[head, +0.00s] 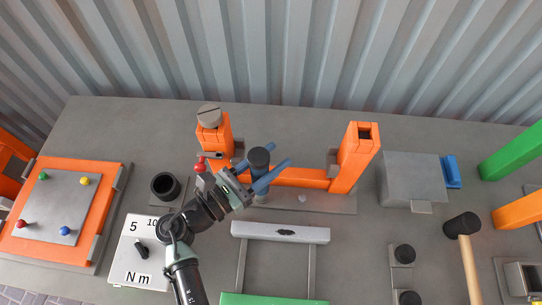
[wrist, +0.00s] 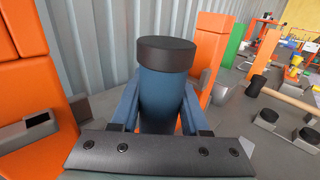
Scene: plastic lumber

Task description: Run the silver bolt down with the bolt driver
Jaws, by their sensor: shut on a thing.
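The bolt driver (head: 259,158) is a blue-grey upright cylinder with a black cap. It stands in front of the orange frame's low crossbar, and it fills the middle of the wrist view (wrist: 166,85). My gripper (head: 270,178) is shut on it, with one blue finger on each side; the fingers also show in the wrist view (wrist: 160,110). The driver's lower end is mostly hidden. A small silvery round spot, which looks like the silver bolt (head: 302,198), is on the grey base plate (head: 335,203), right of the driver and apart from it.
Orange posts rise left (head: 215,138) and right (head: 359,155) of the driver; the left one carries a large grey screw (head: 209,113). A black cup (head: 165,186) and a white torque box (head: 138,262) are at left. A mallet (head: 463,226) lies at right.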

